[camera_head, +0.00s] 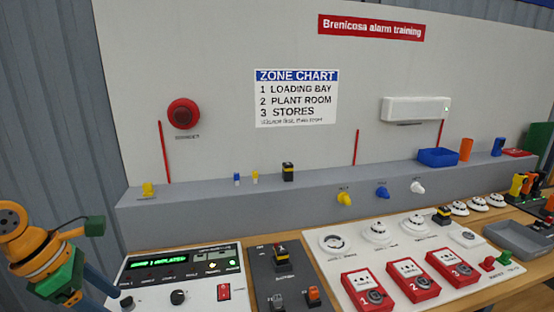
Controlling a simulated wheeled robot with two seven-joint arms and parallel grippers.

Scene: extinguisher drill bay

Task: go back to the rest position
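An orange and green jointed assembly with dark caps stands at the left edge, beside the control panel. It looks like part of my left arm, with the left gripper (68,274) around its lower green part; I cannot make out whether the fingers are apart or closed, or whether they hold anything. It overlaps the front left of the bench area in the picture. I cannot identify my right gripper anywhere in the view.
The control panel (180,279) has a lit green display. A white board (468,262) carries red call points (413,281) and round detectors (377,232). A grey ledge (300,204) holds small parts and a blue bin (438,157). A grey tray (519,241) lies at right.

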